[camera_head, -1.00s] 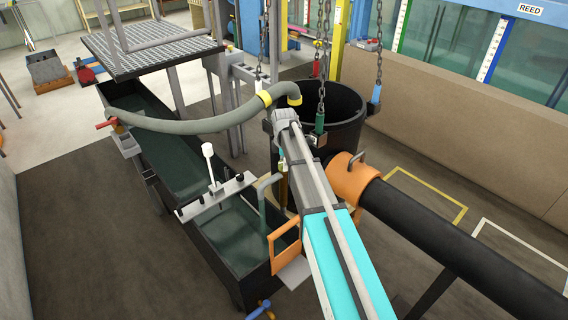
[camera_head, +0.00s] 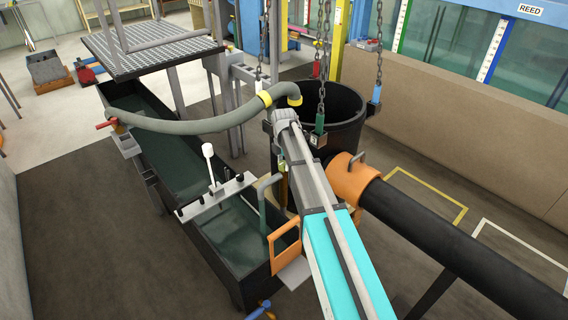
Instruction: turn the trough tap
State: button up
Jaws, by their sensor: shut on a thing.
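The long dark trough (camera_head: 243,268) runs from the lower middle of the head view toward the upper left, with greenish water in it. A small fitting with blue and orange parts (camera_head: 262,309) shows low at its near end, cut by the bottom edge. It may be the trough tap, but its handle position is unclear. A red handle (camera_head: 105,124) sits on the trough's far left side. My grey and turquoise arm reaches up from the bottom edge, right of the trough. My gripper cannot be made out; the arm hides the space behind it.
A grey-green hose (camera_head: 190,125) crosses above the trough. A black round tank (camera_head: 346,128) with hanging chains stands behind my arm. A thick black pipe (camera_head: 455,258) with an orange collar (camera_head: 353,180) lies to the right. Floor left of the trough is clear.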

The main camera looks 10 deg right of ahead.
jog(key=o, duration=1.1)
jog(key=shift+o, duration=0.2)
